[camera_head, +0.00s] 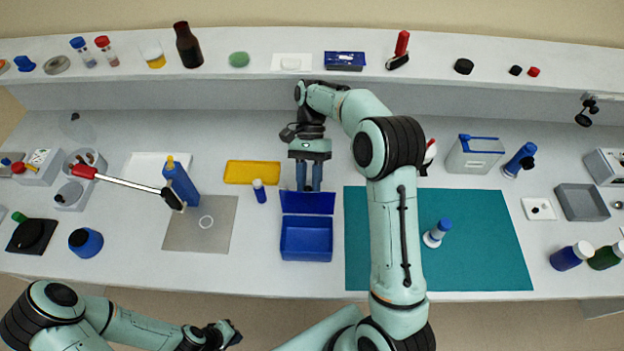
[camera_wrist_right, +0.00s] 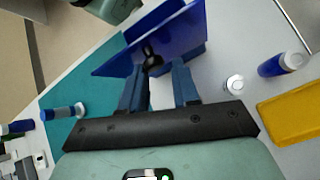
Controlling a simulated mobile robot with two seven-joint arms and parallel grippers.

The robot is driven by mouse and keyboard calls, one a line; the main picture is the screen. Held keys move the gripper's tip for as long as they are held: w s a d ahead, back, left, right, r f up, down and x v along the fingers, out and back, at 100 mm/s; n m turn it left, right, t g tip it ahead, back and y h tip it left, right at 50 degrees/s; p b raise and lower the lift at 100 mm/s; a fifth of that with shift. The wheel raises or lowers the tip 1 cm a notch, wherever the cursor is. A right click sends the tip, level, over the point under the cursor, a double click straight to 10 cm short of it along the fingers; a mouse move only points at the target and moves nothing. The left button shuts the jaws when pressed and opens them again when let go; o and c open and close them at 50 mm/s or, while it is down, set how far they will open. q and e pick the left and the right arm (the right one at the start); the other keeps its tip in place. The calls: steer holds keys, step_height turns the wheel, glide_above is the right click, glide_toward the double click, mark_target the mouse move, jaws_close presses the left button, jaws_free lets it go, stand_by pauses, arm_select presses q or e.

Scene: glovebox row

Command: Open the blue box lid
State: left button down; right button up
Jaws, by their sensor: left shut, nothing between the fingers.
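The blue box (camera_head: 306,242) stands on the white bench left of the teal mat, and I see into its inside. Its blue lid (camera_head: 307,203) is raised at the box's far edge; its panel also fills the upper middle of the right wrist view (camera_wrist_right: 165,42). My right gripper (camera_head: 309,178) is just behind the lid, its two blue fingers apart. In the right wrist view a small black part (camera_wrist_right: 151,58) shows by the lid between the fingertips; I cannot tell whether they touch the lid. My left gripper (camera_head: 232,333) is shut and empty, below the bench's front edge.
A yellow tray (camera_head: 251,173) and a small blue-white bottle (camera_head: 259,191) are left of my right gripper. My right arm spans the mat's left part. Bench in front of the box is clear.

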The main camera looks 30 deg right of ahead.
steer(key=shift+o, duration=1.2)
steer(key=shift+w+a, duration=0.1)
steer(key=shift+a, duration=0.3)
steer(key=shift+d, duration=0.3)
